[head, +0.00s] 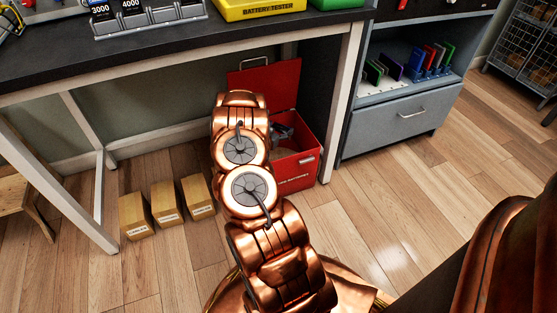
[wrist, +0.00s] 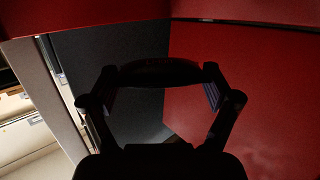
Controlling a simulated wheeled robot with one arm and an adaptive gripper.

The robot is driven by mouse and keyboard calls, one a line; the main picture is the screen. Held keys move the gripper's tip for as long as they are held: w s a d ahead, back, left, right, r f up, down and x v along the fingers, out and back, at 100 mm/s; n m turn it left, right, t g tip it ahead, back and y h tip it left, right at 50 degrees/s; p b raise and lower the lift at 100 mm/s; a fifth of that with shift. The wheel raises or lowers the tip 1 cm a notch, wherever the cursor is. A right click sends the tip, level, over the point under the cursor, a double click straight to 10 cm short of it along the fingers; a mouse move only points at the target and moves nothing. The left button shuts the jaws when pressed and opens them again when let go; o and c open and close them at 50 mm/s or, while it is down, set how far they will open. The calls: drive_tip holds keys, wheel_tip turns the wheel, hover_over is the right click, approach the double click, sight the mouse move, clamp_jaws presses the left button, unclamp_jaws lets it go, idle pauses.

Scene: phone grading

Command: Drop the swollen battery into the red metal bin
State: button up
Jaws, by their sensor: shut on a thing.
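The red metal bin (head: 295,183) stands on the floor under the workbench with its lid raised at the back. In the wrist view its red wall (wrist: 265,80) fills the right side. My gripper (head: 283,133) is at the bin's opening, partly hidden behind my arm in the head view. In the wrist view my gripper (wrist: 160,88) is dark, its two fingers wide apart on either side of a dark, bulging shape, which looks like the swollen battery (wrist: 160,72). The battery is in shadow and its markings cannot be read. I cannot make it out in the head view.
The workbench (head: 180,60) stands over the bin, its metal leg (head: 340,105) just right of it. Several small cardboard boxes (head: 167,203) stand on the floor to the left. A grey cabinet (head: 395,125) is at the right. The wooden floor (head: 375,210) in front of it is clear.

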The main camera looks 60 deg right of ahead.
drive_tip(key=shift+f+b, duration=0.7)
drive_tip(key=shift+f, duration=0.75)
drive_tip(key=o, duration=0.9)
drive_tip(key=shift+r, duration=0.1)
drive_tip(key=shift+r, duration=4.95)
drive_tip(key=shift+s, duration=0.1)
